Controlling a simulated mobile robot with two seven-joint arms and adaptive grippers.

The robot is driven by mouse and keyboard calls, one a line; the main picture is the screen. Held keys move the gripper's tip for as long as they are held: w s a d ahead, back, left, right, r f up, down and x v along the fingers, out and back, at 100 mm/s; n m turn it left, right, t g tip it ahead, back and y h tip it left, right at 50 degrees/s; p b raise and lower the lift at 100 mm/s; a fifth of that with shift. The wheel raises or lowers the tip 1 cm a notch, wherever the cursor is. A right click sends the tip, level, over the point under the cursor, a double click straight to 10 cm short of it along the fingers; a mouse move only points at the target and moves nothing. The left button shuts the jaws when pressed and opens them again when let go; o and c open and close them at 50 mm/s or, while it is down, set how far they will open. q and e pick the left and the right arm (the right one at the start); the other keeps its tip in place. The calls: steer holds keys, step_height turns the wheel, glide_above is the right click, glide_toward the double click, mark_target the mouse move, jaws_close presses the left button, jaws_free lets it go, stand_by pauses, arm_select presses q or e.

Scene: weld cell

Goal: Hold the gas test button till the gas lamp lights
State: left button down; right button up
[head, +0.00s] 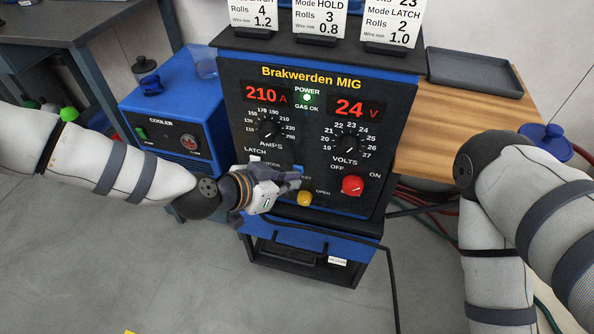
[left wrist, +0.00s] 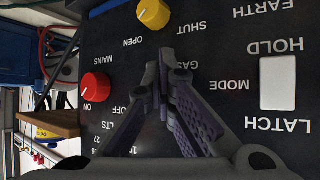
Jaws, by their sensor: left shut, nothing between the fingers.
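The welder's front panel (head: 318,130) is marked Brakwerden MIG. My left gripper (head: 297,177) is shut and empty, its tips at the lower middle of the panel. A small blue part, seemingly the gas test button (head: 298,168), shows just above the tips, by a partly hidden label. In the left wrist view the shut fingers (left wrist: 158,70) cover the spot beside the GAS label, and the button is hidden. I cannot tell whether they press it. A green lamp (head: 307,97) is lit between the POWER and GAS OK labels; I cannot tell a separate gas lamp. My right gripper is out of view.
Close to the left fingers are a yellow valve knob (head: 304,198), a red mains knob (head: 352,186) and a white mode switch (left wrist: 278,83). A blue cooler (head: 170,130) stands left. A wooden bench (head: 450,135) with a grey tray (head: 474,72) is right.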

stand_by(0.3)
arm_select(q)
steer(key=shift+s+a+p, duration=0.25)
steer(key=shift+s+p, duration=0.1)
steer(key=shift+s, duration=0.5)
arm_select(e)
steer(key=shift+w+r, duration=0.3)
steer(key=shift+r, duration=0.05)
arm_select(q)
steer(key=s, duration=0.1)
steer(key=s+a+p, duration=0.1)
steer(key=s, duration=0.2)
steer(key=shift+s+a+p, duration=0.3)
steer(key=shift+s, duration=0.1)
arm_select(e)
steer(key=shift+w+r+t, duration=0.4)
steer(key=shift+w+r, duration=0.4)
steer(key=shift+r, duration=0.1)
